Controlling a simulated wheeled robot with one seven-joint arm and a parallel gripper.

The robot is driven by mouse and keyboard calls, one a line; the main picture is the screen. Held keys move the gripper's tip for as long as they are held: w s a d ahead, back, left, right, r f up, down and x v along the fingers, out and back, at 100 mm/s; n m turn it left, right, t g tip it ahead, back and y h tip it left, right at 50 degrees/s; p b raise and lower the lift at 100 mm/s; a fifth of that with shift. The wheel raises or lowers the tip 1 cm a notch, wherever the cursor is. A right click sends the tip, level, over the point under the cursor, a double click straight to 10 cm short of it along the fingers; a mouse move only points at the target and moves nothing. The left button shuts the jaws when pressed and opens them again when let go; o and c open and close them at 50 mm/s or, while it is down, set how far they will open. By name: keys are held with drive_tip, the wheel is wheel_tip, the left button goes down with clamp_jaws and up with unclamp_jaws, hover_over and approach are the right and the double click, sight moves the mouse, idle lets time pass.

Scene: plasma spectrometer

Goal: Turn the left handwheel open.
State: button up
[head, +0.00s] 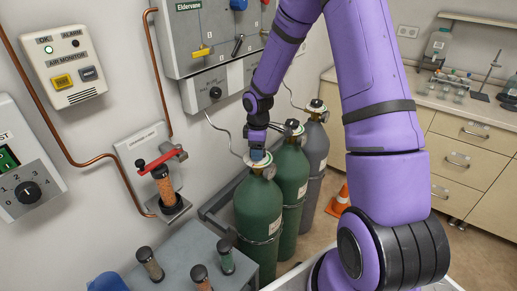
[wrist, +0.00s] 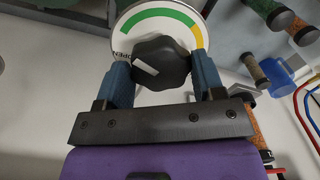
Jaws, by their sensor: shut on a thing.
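The left handwheel is a black lobed knob (wrist: 160,62) with a white pointer bar, seen in the wrist view. It sits on a round white dial (wrist: 126,44) with a green arc, a yellow part at the right, and lettering at the left that looks like OPEN. The pointer bar lies toward the left side, near the lettering. My gripper (wrist: 163,72) has its blue fingers shut on the knob, one on each side. In the head view my gripper (head: 257,154) reaches down onto the top of the left green cylinder (head: 262,215) and hides the knob.
Beside it stand a second green cylinder (head: 291,180) and a grey cylinder (head: 315,155), close together. A wall panel (head: 215,90) is just behind my wrist. An orange cone (head: 339,200) stands on the floor at right.

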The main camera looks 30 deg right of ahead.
drive_tip(key=shift+s+d+n, duration=0.15)
drive_tip(key=shift+n, duration=0.45)
drive_tip(key=o, duration=0.9)
drive_tip(key=shift+r, duration=0.1)
wheel_tip(320, 180, up, 11)
drive_tip(key=shift+f, duration=0.15)
idle(0.4)
